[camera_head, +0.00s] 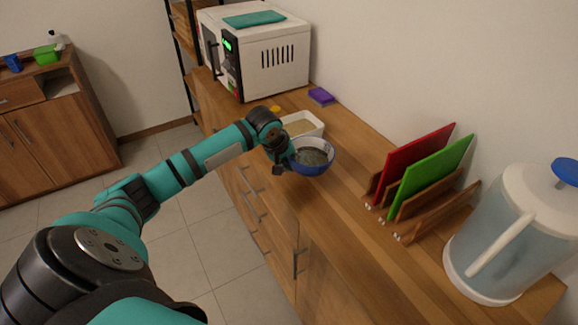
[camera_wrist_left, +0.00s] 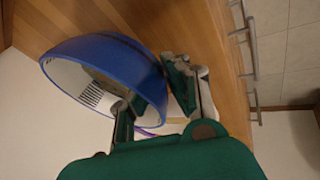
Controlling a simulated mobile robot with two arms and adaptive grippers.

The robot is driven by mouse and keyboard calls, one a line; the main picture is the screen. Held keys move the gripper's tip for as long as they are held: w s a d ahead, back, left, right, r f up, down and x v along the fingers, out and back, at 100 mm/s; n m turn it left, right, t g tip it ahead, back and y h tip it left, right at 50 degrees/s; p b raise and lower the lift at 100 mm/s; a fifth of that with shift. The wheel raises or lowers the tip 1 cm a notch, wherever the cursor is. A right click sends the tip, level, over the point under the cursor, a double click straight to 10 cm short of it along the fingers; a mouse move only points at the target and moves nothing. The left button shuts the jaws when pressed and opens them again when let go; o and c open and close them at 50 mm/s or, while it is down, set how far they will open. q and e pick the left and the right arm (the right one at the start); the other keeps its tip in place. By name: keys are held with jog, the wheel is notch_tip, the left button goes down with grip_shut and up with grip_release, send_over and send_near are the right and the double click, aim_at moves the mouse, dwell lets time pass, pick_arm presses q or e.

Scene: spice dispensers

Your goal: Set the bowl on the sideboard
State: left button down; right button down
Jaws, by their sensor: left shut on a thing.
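The bowl (camera_head: 314,157), blue outside and pale inside, is at the sideboard's near edge in the head view, with something dark inside it. My left gripper (camera_head: 286,160) is shut on the bowl's left rim. In the left wrist view the blue bowl (camera_wrist_left: 120,65) is large and close, with one finger of my left gripper (camera_wrist_left: 152,105) inside its rim and the other outside. The wooden sideboard (camera_head: 345,205) runs beneath; I cannot tell whether the bowl touches it. My right gripper is not in view.
A pale tray (camera_head: 303,124) stands just behind the bowl. A white microwave (camera_head: 262,60) is farther back, beside a purple item (camera_head: 321,96). A rack with red (camera_head: 415,160) and green boards (camera_head: 432,175) and a clear pitcher (camera_head: 510,240) stand right. Bare sideboard lies between bowl and rack.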

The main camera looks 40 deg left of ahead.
aim_at(289, 176)
pick_arm(q)
jog(key=shift+w+a, duration=0.4)
jog(key=shift+f, duration=0.35)
jog(key=shift+a+f+p, duration=0.1)
jog(key=shift+f+p, duration=0.2)
jog(key=shift+f, duration=1.1)
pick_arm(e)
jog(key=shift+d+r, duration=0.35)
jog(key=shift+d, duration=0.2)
pick_arm(q)
jog(key=c, duration=1.6)
grip_release()
jog(key=shift+f, duration=0.1)
jog(key=shift+c, duration=0.2)
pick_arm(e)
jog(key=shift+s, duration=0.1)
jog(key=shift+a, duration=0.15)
